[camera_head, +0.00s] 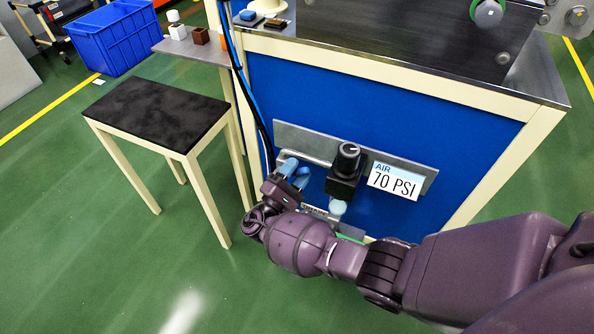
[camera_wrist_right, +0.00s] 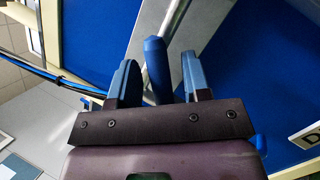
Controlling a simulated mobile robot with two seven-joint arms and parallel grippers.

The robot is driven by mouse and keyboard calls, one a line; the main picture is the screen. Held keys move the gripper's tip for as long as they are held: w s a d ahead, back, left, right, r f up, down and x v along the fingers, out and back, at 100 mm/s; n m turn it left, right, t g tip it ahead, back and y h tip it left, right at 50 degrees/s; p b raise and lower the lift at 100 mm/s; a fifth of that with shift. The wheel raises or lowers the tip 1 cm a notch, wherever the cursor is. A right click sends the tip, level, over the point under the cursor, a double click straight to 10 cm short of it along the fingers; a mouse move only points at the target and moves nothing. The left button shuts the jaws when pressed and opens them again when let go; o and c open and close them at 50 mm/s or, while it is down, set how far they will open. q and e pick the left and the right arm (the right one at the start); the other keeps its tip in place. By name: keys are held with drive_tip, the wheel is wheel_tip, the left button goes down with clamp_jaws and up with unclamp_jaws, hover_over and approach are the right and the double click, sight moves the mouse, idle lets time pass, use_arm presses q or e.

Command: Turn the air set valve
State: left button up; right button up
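The blue valve handle (camera_wrist_right: 157,68) stands between the two blue fingers of my right gripper (camera_wrist_right: 159,60) in the right wrist view. A gap shows on each side of the handle, so the fingers are apart around it. In the head view my right gripper (camera_head: 296,171) is at the left end of the air set's metal plate (camera_head: 425,181), and it hides most of the valve there. The air set's black regulator (camera_head: 345,185) with its round knob is just right of the gripper. My left gripper is not in view.
A white "AIR 70 PSI" sign (camera_head: 395,181) is right of the regulator. Dark hoses (camera_head: 240,75) run down the bench's left corner. A small black-topped table (camera_head: 155,112) stands to the left, with a blue crate (camera_head: 112,37) behind. The green floor is open in front.

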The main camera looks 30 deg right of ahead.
drive_tip(key=b+v, duration=0.1)
drive_tip(key=v, duration=0.9)
drive_tip(key=shift+s+a, duration=0.2)
drive_tip(key=shift+a, duration=0.1)
